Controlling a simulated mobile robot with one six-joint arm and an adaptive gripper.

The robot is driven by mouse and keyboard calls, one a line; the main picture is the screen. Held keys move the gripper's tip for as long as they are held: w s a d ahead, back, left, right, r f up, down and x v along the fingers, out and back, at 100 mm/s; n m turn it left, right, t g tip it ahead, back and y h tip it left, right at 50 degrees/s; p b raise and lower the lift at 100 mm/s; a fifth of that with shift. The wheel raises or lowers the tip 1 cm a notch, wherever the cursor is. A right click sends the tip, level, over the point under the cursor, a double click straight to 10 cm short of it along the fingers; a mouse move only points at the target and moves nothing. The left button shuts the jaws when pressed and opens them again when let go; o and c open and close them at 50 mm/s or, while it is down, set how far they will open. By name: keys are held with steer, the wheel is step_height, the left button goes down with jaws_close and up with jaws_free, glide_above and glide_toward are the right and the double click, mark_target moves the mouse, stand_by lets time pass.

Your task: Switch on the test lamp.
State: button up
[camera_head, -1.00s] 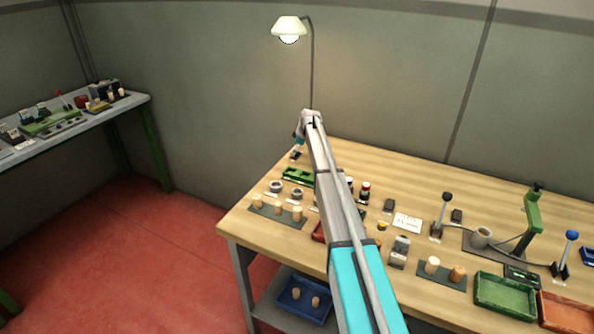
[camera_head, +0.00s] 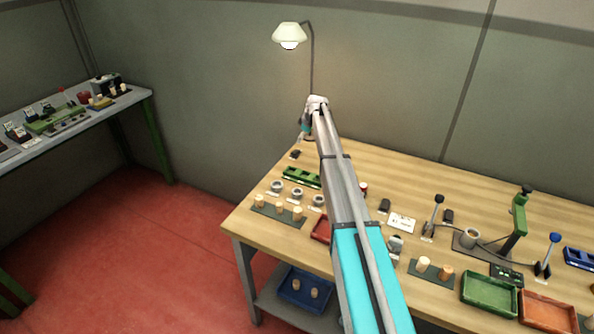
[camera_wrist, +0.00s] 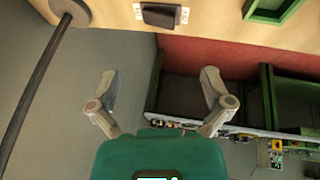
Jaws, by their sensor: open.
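The lamp (camera_head: 290,34) has a pale shade and a white bulb on a thin curved pole at the back of the wooden table. My gripper (camera_head: 305,136) is above the table's back left, by the pole. Its fingers (camera_wrist: 160,92) are apart and empty.
A green holder (camera_head: 301,177), ring-shaped cups and corks stand on the table's left. My arm hides part of the middle. Levers, a green press (camera_head: 518,220) and trays (camera_head: 489,295) fill the right. Another bench (camera_head: 60,130) stands at far left.

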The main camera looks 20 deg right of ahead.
steer(key=shift+s+a+f+m+g+h, duration=0.2)
steer(key=shift+s+a+m, duration=0.9)
steer(key=shift+s, duration=2.8)
steer(key=shift+s+a+f+m+g, duration=0.15)
steer(key=shift+s+a+m+g, duration=0.35)
steer(key=shift+s+a, duration=2.4)
steer(key=shift+s+a+f+m+g+h, duration=0.15)
steer(key=shift+s+a+m+g, duration=0.4)
steer(key=shift+s, duration=4.4)
steer(key=shift+d, duration=0.1)
steer(key=s+a+m+g, duration=0.1)
steer(key=s+a+m, duration=0.1)
steer(key=s, duration=1.2)
steer(key=s+a+m+g+h, duration=0.1)
steer(key=s+a+m, duration=0.2)
steer(key=s, duration=1)
steer(key=shift+s+a+f+m, duration=0.2)
steer(key=shift+s+f+m, duration=0.15)
steer(key=shift+m, duration=0.1)
